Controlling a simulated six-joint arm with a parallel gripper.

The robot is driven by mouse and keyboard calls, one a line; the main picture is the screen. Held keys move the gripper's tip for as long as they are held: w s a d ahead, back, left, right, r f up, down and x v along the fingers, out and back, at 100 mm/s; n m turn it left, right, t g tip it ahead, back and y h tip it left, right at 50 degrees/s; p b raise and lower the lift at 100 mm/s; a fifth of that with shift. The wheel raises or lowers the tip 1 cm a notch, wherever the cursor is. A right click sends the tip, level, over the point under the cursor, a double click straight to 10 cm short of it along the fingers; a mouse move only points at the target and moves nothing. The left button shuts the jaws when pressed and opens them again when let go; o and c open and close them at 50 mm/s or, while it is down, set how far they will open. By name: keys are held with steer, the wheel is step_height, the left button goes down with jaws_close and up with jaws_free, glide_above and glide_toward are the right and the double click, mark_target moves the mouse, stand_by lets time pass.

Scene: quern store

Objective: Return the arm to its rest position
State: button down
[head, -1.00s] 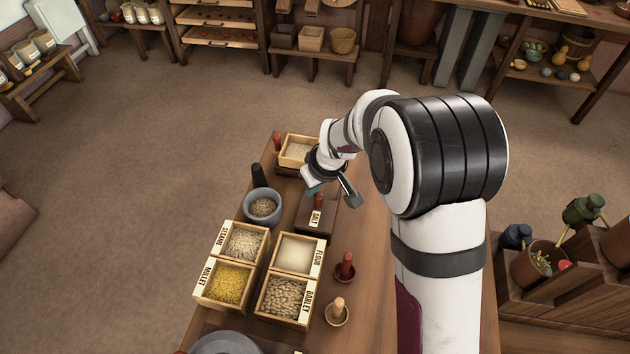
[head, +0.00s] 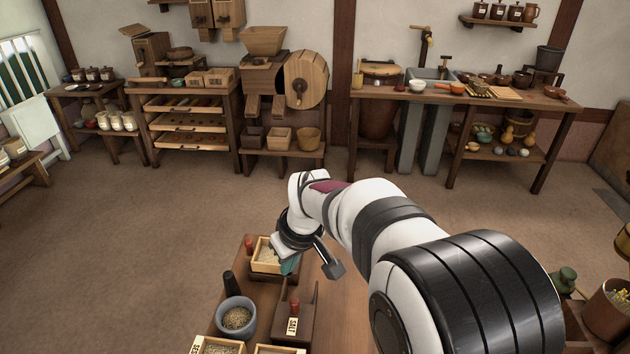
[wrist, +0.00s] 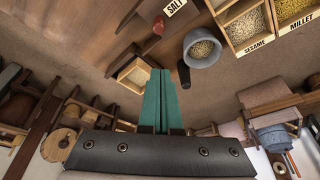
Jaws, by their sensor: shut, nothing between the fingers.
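My gripper (head: 289,266) is shut and empty, held in the air over the far end of the wooden table (head: 262,290). In the head view its teal fingers overlap the right side of a light wooden box of pale grain (head: 263,254). In the wrist view the teal fingers of my gripper (wrist: 159,75) lie together, with nothing between them. I cannot tell how high they are above the table.
A grey stone bowl of grain (head: 236,316), a dark pestle (head: 229,283) and a dark salt box (head: 307,309) with a red knob stand nearby. SESAME and MILLET boxes show in the wrist view. Open floor (head: 130,230) lies left; a mill (head: 280,80) and shelves line the wall.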

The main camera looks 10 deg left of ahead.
steer(key=s+d+r+m, duration=0.4)
steer(key=s+d+m, duration=0.1)
steer(key=s+d, duration=0.45)
steer(key=s+d+m+g, duration=0.1)
steer(key=s+d+m, duration=0.2)
steer(key=s, duration=0.6)
steer(key=s+d+f+m+g, duration=0.1)
steer(key=s+d+m, duration=0.3)
steer(key=s, duration=0.6)
steer(key=shift+s+f+m+g+h, duration=0.2)
steer(key=shift+f+m+g+h, duration=0.15)
steer(key=shift+m, duration=0.65)
